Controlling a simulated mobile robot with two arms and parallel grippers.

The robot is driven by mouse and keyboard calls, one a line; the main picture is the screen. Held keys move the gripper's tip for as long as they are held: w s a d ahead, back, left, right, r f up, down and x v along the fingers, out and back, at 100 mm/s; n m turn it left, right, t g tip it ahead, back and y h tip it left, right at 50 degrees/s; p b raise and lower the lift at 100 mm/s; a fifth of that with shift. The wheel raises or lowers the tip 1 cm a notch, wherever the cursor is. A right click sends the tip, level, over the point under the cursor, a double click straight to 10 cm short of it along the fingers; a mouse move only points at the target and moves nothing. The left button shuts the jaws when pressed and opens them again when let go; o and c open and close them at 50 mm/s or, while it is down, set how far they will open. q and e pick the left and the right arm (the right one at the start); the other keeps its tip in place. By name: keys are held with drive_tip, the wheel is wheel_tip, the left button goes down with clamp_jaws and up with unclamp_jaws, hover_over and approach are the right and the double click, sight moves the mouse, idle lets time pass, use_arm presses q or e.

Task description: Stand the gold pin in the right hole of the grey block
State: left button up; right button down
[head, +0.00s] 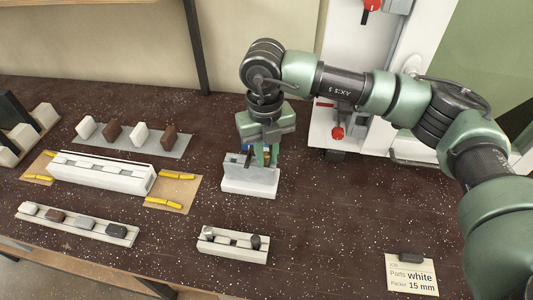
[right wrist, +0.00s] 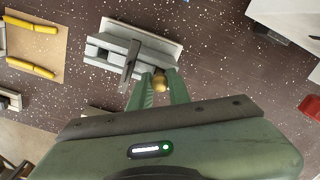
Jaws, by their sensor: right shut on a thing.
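The grey block (head: 262,176) stands on a white base on the dark speckled bench, below my right gripper (head: 266,158). It also shows in the right wrist view (right wrist: 150,52), with an upright grey plate (right wrist: 129,66) across it. My right gripper (right wrist: 161,84) points down and is shut on the gold pin (right wrist: 160,82), whose rounded end shows between the green fingers. The pin is over or at the block's edge. I cannot tell whether its lower end is in a hole; the fingers hide the holes. My left gripper is not in view.
A long white rail (head: 100,174) with yellow strips beside it lies to the left. Smaller racks with blocks stand behind and in front of it. Another small rack (head: 232,247) is in front of the grey block. A card (head: 411,275) lies front right. Bench between is clear.

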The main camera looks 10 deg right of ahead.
drive_tip(key=shift+f, duration=0.2)
drive_tip(key=shift+r, duration=0.1)
drive_tip(key=c, duration=1.3)
unclamp_jaws()
drive_tip(key=shift+o, duration=0.2)
drive_tip(key=shift+r+p, duration=1.9)
drive_tip(key=shift+r, duration=2.1)
